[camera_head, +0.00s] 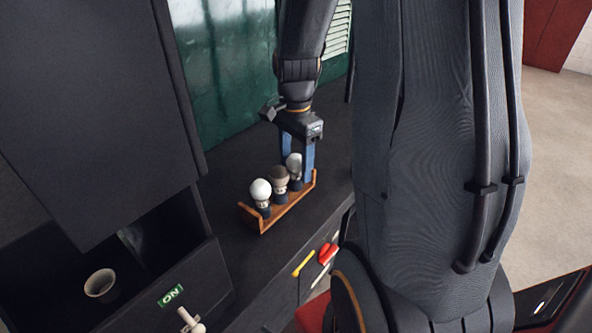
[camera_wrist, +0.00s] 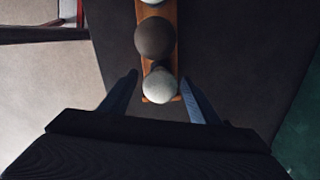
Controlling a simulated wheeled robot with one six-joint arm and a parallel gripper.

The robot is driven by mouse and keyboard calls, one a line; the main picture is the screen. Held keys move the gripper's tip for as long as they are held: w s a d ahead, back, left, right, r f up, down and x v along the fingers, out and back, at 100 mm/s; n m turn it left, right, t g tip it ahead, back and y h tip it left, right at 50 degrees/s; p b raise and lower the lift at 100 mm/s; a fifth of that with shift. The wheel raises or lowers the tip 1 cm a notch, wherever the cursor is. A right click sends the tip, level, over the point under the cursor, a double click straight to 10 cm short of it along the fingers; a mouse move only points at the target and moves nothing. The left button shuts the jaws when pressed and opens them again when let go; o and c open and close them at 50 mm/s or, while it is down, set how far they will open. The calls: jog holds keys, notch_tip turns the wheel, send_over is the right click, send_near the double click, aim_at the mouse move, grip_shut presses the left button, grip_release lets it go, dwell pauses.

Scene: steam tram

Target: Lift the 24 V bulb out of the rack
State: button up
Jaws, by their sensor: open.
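A small wooden rack (camera_head: 269,222) stands on the dark bench top and holds three bulbs in a row. The near bulb (camera_head: 260,190) is white, the middle bulb (camera_head: 280,174) is dark brown-grey, and the far bulb (camera_head: 294,160) is pale grey. I cannot read their voltage labels. My gripper (camera_head: 298,175) is open, pointing down, with its blue fingers on either side of the far bulb. In the wrist view my fingers (camera_wrist: 162,92) flank the pale bulb (camera_wrist: 160,87) with gaps on both sides; the rack (camera_wrist: 174,21) and the dark bulb (camera_wrist: 155,38) lie beyond.
A dark cabinet panel (camera_head: 85,110) rises at the left. Below it are a cup (camera_head: 100,284), a green ON sign (camera_head: 171,295) and a pale lever (camera_head: 190,320). Yellow (camera_head: 303,264) and red (camera_head: 328,253) handles sit on the bench front. Bench top around the rack is clear.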

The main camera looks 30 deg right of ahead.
jog(key=shift+f, duration=0.6)
jog(key=c, duration=1.1)
jog(key=shift+o, duration=0.2)
jog(key=shift+r, duration=0.15)
notch_tip(320, 180, up, 10)
jog(key=shift+f+b, duration=0.1)
jog(key=shift+b, duration=0.85)
